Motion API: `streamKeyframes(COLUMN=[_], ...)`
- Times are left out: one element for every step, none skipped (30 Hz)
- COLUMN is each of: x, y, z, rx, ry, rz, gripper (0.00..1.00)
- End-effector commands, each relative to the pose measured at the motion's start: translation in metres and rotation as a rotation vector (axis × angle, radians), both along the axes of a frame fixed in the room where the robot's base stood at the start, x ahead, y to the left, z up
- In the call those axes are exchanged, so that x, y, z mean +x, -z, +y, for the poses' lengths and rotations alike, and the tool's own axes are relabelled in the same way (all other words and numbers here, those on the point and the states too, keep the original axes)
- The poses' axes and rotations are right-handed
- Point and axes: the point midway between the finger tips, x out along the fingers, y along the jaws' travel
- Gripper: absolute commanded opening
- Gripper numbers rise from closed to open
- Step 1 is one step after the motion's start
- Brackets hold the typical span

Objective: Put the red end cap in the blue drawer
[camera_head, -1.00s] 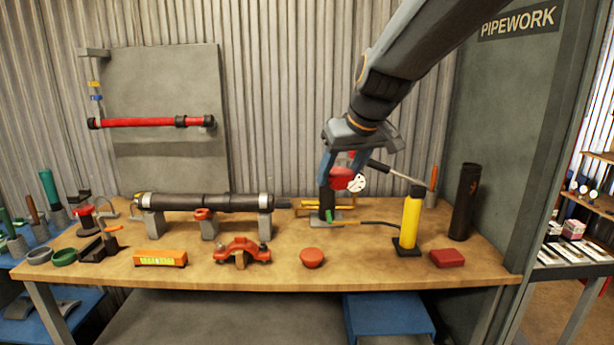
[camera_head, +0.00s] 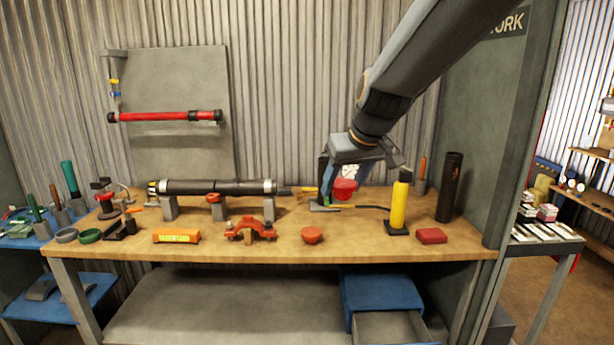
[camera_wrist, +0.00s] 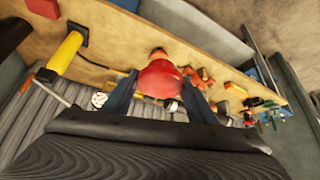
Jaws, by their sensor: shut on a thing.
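My gripper (camera_head: 352,190) is shut on a round red piece, which I take as the red end cap (camera_head: 344,189). It holds the cap above the back right part of the workbench. In the wrist view the rounded red cap (camera_wrist: 158,79) sits between the two blue fingers. The blue drawer unit (camera_head: 383,291) stands under the bench, right of centre. Its drawer (camera_head: 388,328) is pulled out, and its grey inside looks empty where it shows. The lower part is cut off by the frame.
A similar red round piece (camera_head: 312,235) lies at the bench's front edge. A yellow cylinder (camera_head: 399,206), a red block (camera_head: 431,235) and a black tube (camera_head: 450,187) stand on the right. A black pipe (camera_head: 217,187) lies on supports at left. The grey lower shelf (camera_head: 230,310) is clear.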

Motion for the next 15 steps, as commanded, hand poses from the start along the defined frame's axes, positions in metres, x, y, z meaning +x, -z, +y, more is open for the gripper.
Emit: streamKeyframes(x=[0.002,0.002,0.004,0.005,0.006,0.007,0.008,0.008,0.009,0.01,0.01,0.01,0.01,0.01,0.008], y=[0.008,0.012,0.02,0.026,0.032,0.041,0.047,0.055,0.065,0.072,0.082,0.095,0.106,0.118,0.136], z=[-0.003,-0.005,-0.008,-0.01,-0.012,-0.016,-0.019,-0.022,-0.026,-0.029,-0.032,-0.037,-0.041,-0.046,-0.053], rx=[-0.002,-0.003,-0.005,-0.007,-0.008,-0.01,-0.011,-0.014,-0.016,-0.018,-0.02,-0.022,-0.024,-0.026,-0.028], ry=[0.011,0.017,0.027,0.035,0.043,0.056,0.064,0.072,0.084,0.095,0.106,0.12,0.133,0.146,0.167], rz=[0.001,0.002,0.002,0.004,0.003,0.005,0.004,0.005,0.006,0.005,0.007,0.008,0.009,0.009,0.011], gripper=[0.24,0.24,0.24,0.24,0.24,0.24,0.24,0.24,0.24,0.24,0.24,0.24,0.24,0.24,0.24])
